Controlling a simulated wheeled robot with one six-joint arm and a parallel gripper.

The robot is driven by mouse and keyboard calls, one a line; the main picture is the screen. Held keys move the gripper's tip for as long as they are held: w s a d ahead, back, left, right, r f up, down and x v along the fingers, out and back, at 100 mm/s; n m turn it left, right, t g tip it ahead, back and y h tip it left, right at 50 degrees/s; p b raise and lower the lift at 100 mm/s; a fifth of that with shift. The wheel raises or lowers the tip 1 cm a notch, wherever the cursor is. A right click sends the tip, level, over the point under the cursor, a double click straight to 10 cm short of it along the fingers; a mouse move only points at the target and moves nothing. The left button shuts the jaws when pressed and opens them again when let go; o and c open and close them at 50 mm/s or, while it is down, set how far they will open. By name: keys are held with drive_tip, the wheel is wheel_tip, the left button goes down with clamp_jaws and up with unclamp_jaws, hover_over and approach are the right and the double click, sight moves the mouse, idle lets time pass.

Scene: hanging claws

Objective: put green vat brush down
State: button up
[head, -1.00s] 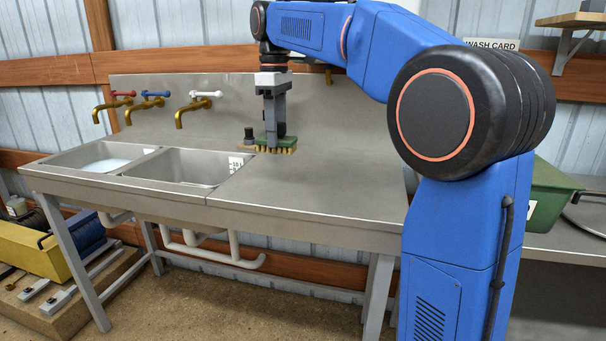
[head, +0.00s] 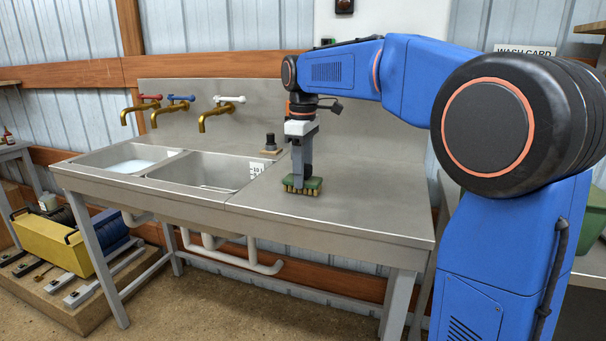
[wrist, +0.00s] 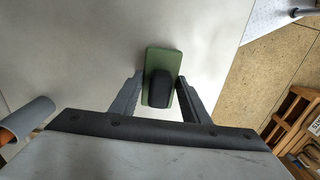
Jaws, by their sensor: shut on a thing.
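The green vat brush (head: 313,184) has a green block with pale bristles facing down, low over the bare steel worktop (head: 350,205) to the right of the sinks. I cannot tell whether the bristles touch the worktop. My gripper (head: 301,172) points down and is shut on the brush's handle. In the wrist view my gripper's fingers (wrist: 159,84) stand on both sides of the black handle of the green brush (wrist: 152,58).
A small black object on a tan base (head: 270,144) stands behind, near the wall and the sink. Two sink basins (head: 205,172) lie to the left under brass taps (head: 215,112). The worktop around the brush is clear.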

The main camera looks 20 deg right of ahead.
drive_tip(key=shift+f, duration=0.2)
drive_tip(key=o, duration=1)
drive_tip(key=shift+r, duration=0.1)
wheel_tip(320, 180, up, 12)
